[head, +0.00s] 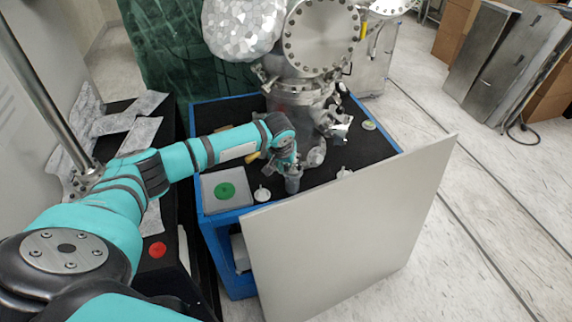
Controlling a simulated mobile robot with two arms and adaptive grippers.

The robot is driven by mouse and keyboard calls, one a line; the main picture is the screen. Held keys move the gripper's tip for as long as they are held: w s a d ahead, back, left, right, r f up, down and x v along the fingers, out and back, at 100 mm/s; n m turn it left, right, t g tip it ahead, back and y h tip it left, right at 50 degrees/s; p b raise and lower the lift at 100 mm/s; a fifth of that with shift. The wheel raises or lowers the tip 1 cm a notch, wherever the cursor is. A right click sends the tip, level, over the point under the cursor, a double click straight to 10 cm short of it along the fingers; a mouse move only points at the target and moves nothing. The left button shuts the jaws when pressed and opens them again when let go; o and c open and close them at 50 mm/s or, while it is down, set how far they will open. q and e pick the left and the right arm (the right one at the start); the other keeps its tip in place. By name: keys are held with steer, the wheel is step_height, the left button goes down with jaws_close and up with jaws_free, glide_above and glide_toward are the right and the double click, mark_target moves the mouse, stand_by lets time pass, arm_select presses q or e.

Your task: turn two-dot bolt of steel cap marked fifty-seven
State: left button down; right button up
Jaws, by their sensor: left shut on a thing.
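My left arm reaches in from the left over the blue-framed table. Its gripper (291,170) points down and is shut on a small grey cylindrical piece (293,184) near the table's front edge. I cannot tell whether this piece is the steel cap or a tool. The marking fifty-seven and the two-dot bolt are too small to make out. A steel vacuum chamber (300,90) with a large round bolted flange (320,35) stands behind the gripper. My right gripper is not in view.
The blue-framed table (222,228) has a dark top. A green disc (225,190) lies on a grey plate (210,204), beside a small white piece (262,194). A large pale panel (345,240) stands at the front. A red button (157,250) is at left.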

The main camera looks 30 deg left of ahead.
arm_select(q)
steer(key=shift+r+m+h+p, duration=0.1)
steer(key=shift+m+h+p, duration=0.3)
steer(key=shift+m+p, duration=0.5)
steer(key=shift+a+m+h, duration=0.1)
steer(key=shift+m+h, duration=0.4)
steer(key=shift+m, duration=0.9)
steer(key=c, duration=1.6)
jaws_free()
steer(key=shift+s+r, duration=0.1)
steer(key=v, duration=1.1)
steer(key=shift+s+r, duration=0.2)
steer(key=shift+s, duration=0.05)
